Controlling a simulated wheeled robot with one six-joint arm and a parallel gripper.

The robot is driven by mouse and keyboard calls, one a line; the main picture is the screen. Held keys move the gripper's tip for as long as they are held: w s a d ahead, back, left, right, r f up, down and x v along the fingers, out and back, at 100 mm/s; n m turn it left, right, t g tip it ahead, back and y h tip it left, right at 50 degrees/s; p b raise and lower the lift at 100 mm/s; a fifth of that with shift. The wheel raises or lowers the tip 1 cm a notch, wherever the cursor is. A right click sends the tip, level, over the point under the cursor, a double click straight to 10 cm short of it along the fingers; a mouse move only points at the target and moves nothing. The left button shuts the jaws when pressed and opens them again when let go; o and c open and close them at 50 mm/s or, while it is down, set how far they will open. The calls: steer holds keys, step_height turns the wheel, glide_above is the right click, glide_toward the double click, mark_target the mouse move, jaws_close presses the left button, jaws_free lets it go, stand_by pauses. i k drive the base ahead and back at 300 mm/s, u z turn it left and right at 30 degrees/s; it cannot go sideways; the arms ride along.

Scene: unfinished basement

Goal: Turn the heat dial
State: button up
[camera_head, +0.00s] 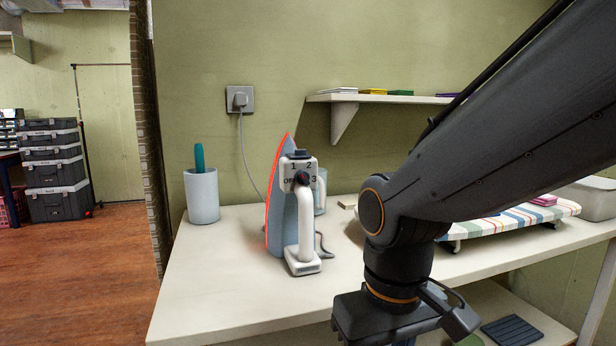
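An iron (280,215) stands upright on its heel on the white table, its soleplate edge glowing red on the left. Its white handle (306,225) faces right and front. The heat dial (302,179) is a small dark knob on the white panel near the top, with marks that read like OFF, 1, 2 and 3. The exact setting of the dial is hard to tell. My gripper (405,338) is at the bottom edge, right of and in front of the iron, apart from it. Its fingertips are cut off or hidden, so its opening does not show.
A white cup (201,196) holding a teal thing stands left of the iron. A cord runs to a wall socket (239,99). A clear cup (321,192) is behind the iron. A striped ironing board (515,219) lies right. The table (215,285) is clear at front left.

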mark_target(302, 177)
steer(key=z, duration=1.9)
steer(key=k, duration=0.85)
steer(key=u, duration=1.85)
